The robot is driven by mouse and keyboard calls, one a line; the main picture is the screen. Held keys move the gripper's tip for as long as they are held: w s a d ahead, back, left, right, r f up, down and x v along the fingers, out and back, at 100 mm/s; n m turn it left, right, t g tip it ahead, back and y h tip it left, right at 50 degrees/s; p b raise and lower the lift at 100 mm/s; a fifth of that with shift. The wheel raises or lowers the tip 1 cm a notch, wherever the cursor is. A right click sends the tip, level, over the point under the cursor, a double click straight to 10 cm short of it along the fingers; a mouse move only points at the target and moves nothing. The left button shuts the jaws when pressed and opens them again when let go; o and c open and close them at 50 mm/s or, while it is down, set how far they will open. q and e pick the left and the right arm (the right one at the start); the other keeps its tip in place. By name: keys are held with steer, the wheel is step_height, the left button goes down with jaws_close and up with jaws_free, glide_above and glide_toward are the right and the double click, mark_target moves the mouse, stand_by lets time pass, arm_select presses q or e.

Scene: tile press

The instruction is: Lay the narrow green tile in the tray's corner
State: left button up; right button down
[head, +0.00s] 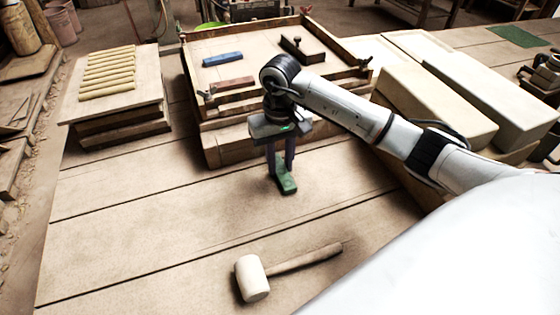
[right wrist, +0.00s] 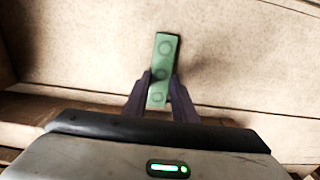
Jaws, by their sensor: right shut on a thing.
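The narrow green tile (head: 286,184) is between the fingers of my right gripper (head: 282,172), in front of the tray. In the right wrist view the green tile (right wrist: 164,65) has round marks on its face, and the fingers of the right gripper (right wrist: 158,92) close on its near part. I cannot tell whether the tile touches the table. The wooden tray (head: 228,47) stands on stacked boards behind the gripper. A blue tile (head: 222,59) and a brown piece (head: 233,85) lie at its left side. My right arm hides part of the tray. My left gripper is not in view.
A mallet (head: 252,278) lies on the front of the table. A board with several yellowish sticks (head: 107,73) is at the left. Large pale blocks (head: 425,98) stand at the right. A dark-handled block (head: 302,49) sits in the tray. The table's left front is clear.

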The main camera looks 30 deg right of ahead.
steer(key=shift+r, duration=0.1)
steer(key=shift+f, duration=0.2)
steer(key=c, duration=1.5)
jaws_free()
steer(key=shift+o, duration=0.2)
